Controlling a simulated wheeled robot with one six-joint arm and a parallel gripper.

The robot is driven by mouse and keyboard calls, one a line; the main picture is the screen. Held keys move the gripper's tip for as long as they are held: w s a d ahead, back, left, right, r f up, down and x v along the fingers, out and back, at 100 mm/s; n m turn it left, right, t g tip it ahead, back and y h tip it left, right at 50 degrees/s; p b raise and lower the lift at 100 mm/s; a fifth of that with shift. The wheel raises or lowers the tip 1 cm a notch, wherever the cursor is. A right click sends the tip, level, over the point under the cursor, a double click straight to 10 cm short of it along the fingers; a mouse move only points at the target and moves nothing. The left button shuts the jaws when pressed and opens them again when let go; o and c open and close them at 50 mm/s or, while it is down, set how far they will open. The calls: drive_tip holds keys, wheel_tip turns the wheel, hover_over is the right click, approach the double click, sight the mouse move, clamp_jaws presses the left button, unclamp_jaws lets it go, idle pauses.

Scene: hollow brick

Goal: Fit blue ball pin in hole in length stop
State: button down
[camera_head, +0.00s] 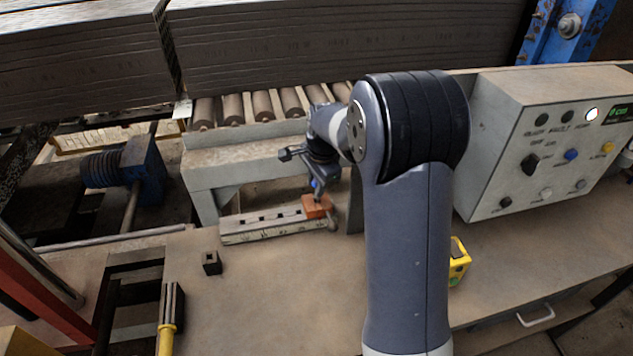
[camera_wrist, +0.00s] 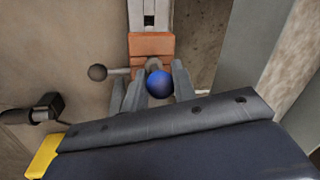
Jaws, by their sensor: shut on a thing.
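The blue ball pin (camera_wrist: 159,84) shows its round blue head between the two grey fingers of my gripper (camera_wrist: 156,76), which is shut on it. In the head view, a bit of the blue ball (camera_head: 315,183) shows by my gripper (camera_head: 318,188), just above the length stop. The length stop is an orange block (camera_head: 316,207) at the right end of a pale slotted rail (camera_head: 262,224). In the wrist view, the orange block (camera_wrist: 152,44) lies just beyond the fingertips. The pin's shank and the hole are hidden, so I cannot tell whether the pin is in the hole.
A rod with a dark knob (camera_wrist: 97,72) sticks out left beside the stop. A small dark block (camera_head: 211,263), a yellow-handled tool (camera_head: 167,325) and a yellow tape measure (camera_head: 459,260) are on the bench. A control box (camera_head: 550,140) stands right. Rollers (camera_head: 262,106) run behind.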

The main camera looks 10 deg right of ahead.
drive_tip(key=shift+f+b, duration=0.4)
drive_tip(key=shift+f, duration=0.25)
drive_tip(key=c, duration=1.1)
unclamp_jaws()
drive_tip(key=shift+r, duration=0.15)
drive_tip(key=r, duration=0.3)
drive_tip(key=s+r, duration=0.1)
drive_tip(key=r, duration=0.3)
drive_tip(key=s+r, duration=0.1)
drive_tip(key=r, duration=0.2)
drive_tip(key=shift+d+r, duration=0.15)
drive_tip(key=shift+d, duration=0.2)
drive_tip(key=f, duration=0.3)
drive_tip(key=w+f, duration=0.1)
drive_tip(key=f, duration=0.3)
drive_tip(key=w+f, duration=0.1)
drive_tip(key=f, duration=0.2)
drive_tip(key=shift+a+f, duration=0.25)
drive_tip(key=shift+a, duration=0.1)
drive_tip(key=shift+r+p, duration=0.3)
drive_tip(key=shift+r, duration=0.1)
